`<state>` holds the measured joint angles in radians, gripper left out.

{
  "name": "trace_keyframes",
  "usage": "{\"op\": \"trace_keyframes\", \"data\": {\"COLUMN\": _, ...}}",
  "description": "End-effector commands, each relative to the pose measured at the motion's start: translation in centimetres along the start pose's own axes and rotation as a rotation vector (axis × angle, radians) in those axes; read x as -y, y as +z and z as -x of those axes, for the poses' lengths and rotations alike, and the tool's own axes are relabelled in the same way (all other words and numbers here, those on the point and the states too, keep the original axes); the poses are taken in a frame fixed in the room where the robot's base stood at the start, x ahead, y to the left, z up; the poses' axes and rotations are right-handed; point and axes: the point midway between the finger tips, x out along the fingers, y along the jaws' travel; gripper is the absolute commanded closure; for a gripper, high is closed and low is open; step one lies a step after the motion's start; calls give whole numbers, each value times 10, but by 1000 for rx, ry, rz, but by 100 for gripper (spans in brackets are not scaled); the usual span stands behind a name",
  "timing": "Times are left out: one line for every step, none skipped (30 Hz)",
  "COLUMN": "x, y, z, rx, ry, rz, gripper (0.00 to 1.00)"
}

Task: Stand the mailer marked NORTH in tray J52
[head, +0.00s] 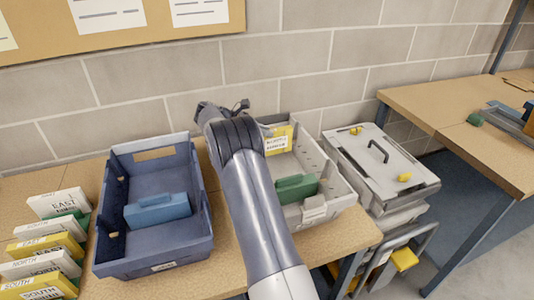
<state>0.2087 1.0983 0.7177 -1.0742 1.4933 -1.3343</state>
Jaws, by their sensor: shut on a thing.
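My arm reaches over the bench between two trays, and its wrist hides my gripper's fingers and anything between them. A yellow mailer (280,139) with a white label shows just right of my wrist, at the far end of the pale grey tray (333,184); its print is too small to read. I cannot tell whether it touches my gripper. A blue tray (101,225) stands left of my arm; its front label is unreadable. A row of mailers leans at the far left, among them a white one marked NORTH (37,229) and another white one (40,264) that seems to read NORTH.
A blue block-like thing (158,210) is in the blue tray and a green one (296,188) in the pale tray. A lidded grey box (375,158) stands right of the pale tray. A brick wall is behind; another wooden table (470,120) is at right.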

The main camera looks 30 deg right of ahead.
Motion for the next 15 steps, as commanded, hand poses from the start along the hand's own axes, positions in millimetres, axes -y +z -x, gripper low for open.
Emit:
{"op": "trace_keyframes", "data": {"x": 0, "y": -6, "z": -3, "rx": 1, "ry": -1, "rz": 2, "gripper": 100}}
{"op": "trace_keyframes", "data": {"x": 0, "y": -8, "z": -4, "rx": 1, "ry": 0, "rz": 1, "gripper": 100}}
{"op": "trace_keyframes", "data": {"x": 0, "y": -10, "z": -6, "rx": 1, "ry": 0, "rz": -1, "gripper": 100}}
{"op": "trace_keyframes", "data": {"x": 0, "y": -12, "z": -6, "rx": 1, "ry": 1, "rz": -1, "gripper": 100}}
{"op": "trace_keyframes", "data": {"x": 0, "y": -14, "z": -7, "rx": 0, "ry": 1, "rz": -1, "gripper": 100}}
{"op": "trace_keyframes", "data": {"x": 0, "y": -16, "z": -9, "rx": 0, "ry": 1, "rz": 0, "gripper": 100}}
{"op": "trace_keyframes", "data": {"x": 0, "y": -19, "z": -10, "rx": 0, "ry": 0, "rz": 1, "gripper": 100}}
{"op": "trace_keyframes", "data": {"x": 0, "y": -22, "z": -12, "rx": 0, "ry": 0, "rz": 2, "gripper": 100}}
{"op": "trace_keyframes", "data": {"x": 0, "y": -27, "z": -15, "rx": 0, "ry": -1, "rz": 2, "gripper": 100}}
{"op": "trace_keyframes", "data": {"x": 0, "y": -31, "z": -17, "rx": 0, "ry": -1, "rz": 2, "gripper": 100}}
{"op": "trace_keyframes", "data": {"x": 0, "y": -35, "z": -19, "rx": 1, "ry": -1, "rz": 3, "gripper": 100}}
{"op": "trace_keyframes", "data": {"x": 0, "y": -40, "z": -22, "rx": 1, "ry": -1, "rz": 2, "gripper": 100}}
{"op": "trace_keyframes", "data": {"x": 0, "y": -43, "z": -24, "rx": 0, "ry": -1, "rz": 1, "gripper": 100}}
{"op": "trace_keyframes", "data": {"x": 0, "y": -45, "z": -24, "rx": 0, "ry": 0, "rz": 0, "gripper": 100}}
{"op": "trace_keyframes", "data": {"x": 0, "y": -46, "z": -25, "rx": 0, "ry": 1, "rz": -1, "gripper": 100}}
